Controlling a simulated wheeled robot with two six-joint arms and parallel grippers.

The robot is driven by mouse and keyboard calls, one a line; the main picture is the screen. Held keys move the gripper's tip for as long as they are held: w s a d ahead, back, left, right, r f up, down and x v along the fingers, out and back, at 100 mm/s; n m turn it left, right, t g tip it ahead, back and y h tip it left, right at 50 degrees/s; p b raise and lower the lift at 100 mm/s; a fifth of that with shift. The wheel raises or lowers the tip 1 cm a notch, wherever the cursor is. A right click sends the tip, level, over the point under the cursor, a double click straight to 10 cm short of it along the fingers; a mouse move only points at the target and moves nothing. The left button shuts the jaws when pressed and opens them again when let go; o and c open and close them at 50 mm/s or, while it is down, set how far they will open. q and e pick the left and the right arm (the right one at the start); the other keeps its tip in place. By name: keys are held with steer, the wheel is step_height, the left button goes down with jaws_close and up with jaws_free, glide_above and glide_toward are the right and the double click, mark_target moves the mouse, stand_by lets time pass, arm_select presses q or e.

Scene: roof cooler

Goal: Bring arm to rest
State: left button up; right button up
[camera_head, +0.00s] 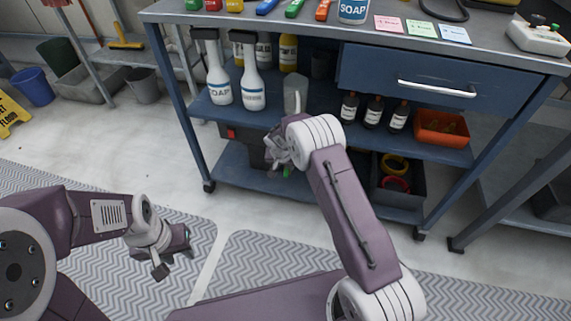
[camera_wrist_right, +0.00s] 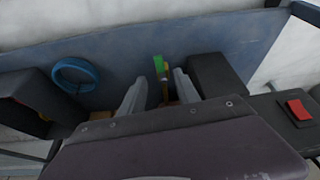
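My right arm reaches out from the bottom of the head view to the blue workbench. My right gripper (camera_head: 277,157) is at the bench's lower shelves, partly hidden by its own wrist. In the right wrist view its two grey fingers (camera_wrist_right: 160,92) are apart, so it is open. A small green and yellow item (camera_wrist_right: 160,68) shows between or just beyond the fingers, with no clear contact. A bit of green (camera_head: 287,173) also shows below the gripper in the head view. My left gripper (camera_head: 174,256) is open and empty above the grey mat, well clear of the bench.
The workbench's drawer (camera_head: 434,80) is shut. White soap bottles (camera_head: 219,82), dark bottles (camera_head: 373,110) and an orange bin (camera_head: 440,128) stand on its middle shelf. A blue ring (camera_wrist_right: 76,75) and a dark box with a red switch (camera_wrist_right: 299,109) flank the right gripper. Floor space lies in front.

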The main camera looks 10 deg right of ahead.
arm_select(q)
steer(key=shift+r, duration=0.6)
arm_select(e)
steer(key=shift+v, duration=0.95)
arm_select(q)
steer(key=shift+p, duration=0.3)
